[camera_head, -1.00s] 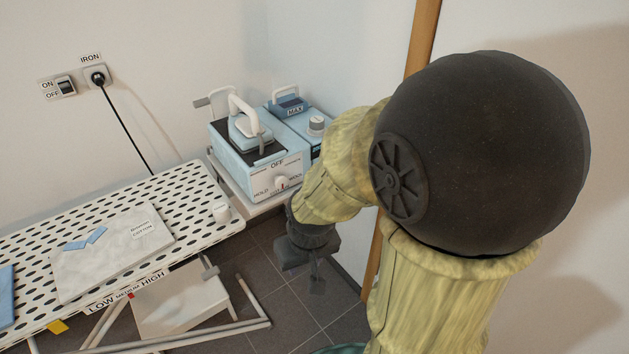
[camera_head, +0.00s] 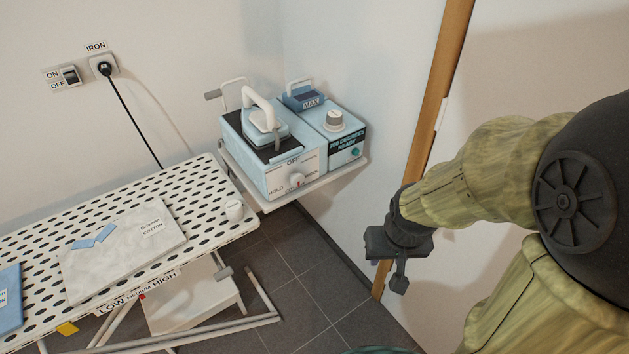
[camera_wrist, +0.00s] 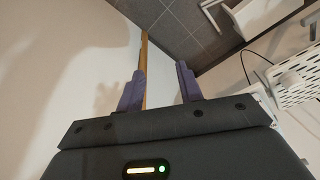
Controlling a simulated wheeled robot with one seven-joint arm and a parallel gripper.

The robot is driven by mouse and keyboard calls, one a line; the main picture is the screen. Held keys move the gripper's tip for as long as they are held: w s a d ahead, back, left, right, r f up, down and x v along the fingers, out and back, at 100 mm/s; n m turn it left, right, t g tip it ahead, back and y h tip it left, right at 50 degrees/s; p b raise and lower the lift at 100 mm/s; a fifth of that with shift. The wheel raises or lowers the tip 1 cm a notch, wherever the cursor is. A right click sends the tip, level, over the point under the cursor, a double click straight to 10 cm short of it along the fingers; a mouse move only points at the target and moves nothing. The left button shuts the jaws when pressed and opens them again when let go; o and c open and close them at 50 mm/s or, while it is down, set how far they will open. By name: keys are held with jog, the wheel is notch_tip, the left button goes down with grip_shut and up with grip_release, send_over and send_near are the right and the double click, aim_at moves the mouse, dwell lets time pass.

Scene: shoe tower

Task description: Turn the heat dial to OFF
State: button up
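The blue-and-white iron station (camera_head: 268,165) stands on a shelf in the corner. A white dial (camera_head: 297,180) with a red mark is on its front face, with OFF printed above it and HOLD to its left. The red mark appears low on the dial; its exact setting is too small to tell. A second, grey-white knob (camera_head: 334,121) sits on top of the right-hand unit. My gripper (camera_head: 390,265) hangs to the right of the station, apart from it and pointing down. In the wrist view, its two purple fingers (camera_wrist: 160,88) are spread and empty.
An iron (camera_head: 263,121) rests on top of the station. The perforated ironing board (camera_head: 205,190) stands at the left, with a small white knob (camera_head: 235,211) at its right end. A wooden post (camera_head: 437,95) is behind my arm. Tiled floor lies open below the gripper.

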aim_at(298, 181)
jog(key=o, duration=0.5)
jog(key=shift+w+d+f, duration=0.1)
jog(key=shift+w, duration=0.1)
jog(key=w+a+f+m+t+y+p, duration=0.1)
jog(key=w+a+f+m+t+y, duration=0.1)
jog(key=w+f+t, duration=0.55)
jog(key=w+a+r+m+t+y+p, duration=0.1)
jog(key=w+a+m+t+y, duration=0.3)
jog(key=m+y, duration=0.4)
jog(key=shift+w+a+r+m+t+p, duration=0.4)
jog(key=shift+a+m, duration=0.2)
jog(key=shift+a, duration=0.45)
jog(key=shift+f, duration=0.1)
jog(key=p+x, duration=0.1)
jog(key=x, duration=1.6)
jog(key=shift+w+a, duration=0.15)
